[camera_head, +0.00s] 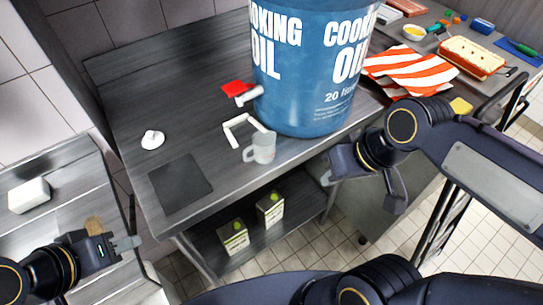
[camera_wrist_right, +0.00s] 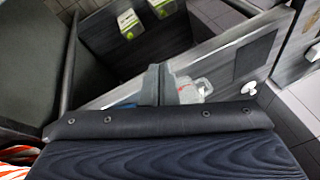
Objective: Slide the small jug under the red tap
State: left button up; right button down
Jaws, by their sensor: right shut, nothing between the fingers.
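The small jug (camera_head: 264,149), pale grey with its handle to the left, stands upright near the table's front edge. It is in front of the blue oil drum and at the near right end of a white bracket-shaped frame (camera_head: 236,122). The red tap (camera_head: 236,88) with a white spout sticks out from the drum's left side, behind the frame. My right gripper (camera_head: 326,178) is shut and empty, right of the jug and apart from it. In the right wrist view its fingers (camera_wrist_right: 158,85) partly hide the pale jug area. My left gripper (camera_head: 130,243) is at the lower left, far from the jug; its finger gap is unclear.
The blue drum (camera_head: 308,90) fills the table's back right. A dark mat (camera_head: 180,184) and a white knob-like object (camera_head: 152,140) lie left of the jug. A striped cloth (camera_head: 405,68) lies right of the drum. Cartons (camera_head: 233,238) stand on the lower shelf. Bare tabletop lies left of the tap.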

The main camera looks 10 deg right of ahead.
aim_at(272, 168)
jog(key=w+a+r+n+g+h+p, duration=0.1)
jog(key=w+a+n+g+h, duration=0.2)
jog(key=w+a, duration=0.5)
jog(key=shift+n+h, duration=0.3)
jog(key=w+f, duration=0.1)
jog(key=f, duration=0.2)
jog(key=w+f+p, duration=0.1)
jog(key=w+f, duration=0.1)
jog(key=f, duration=0.1)
jog(key=w+f, duration=0.1)
jog(key=f, duration=0.2)
jog(key=shift+w+a+f, duration=0.2)
jog(key=shift+f, duration=0.1)
jog(key=shift+w+a, duration=0.15)
jog(key=shift+w, duration=0.2)
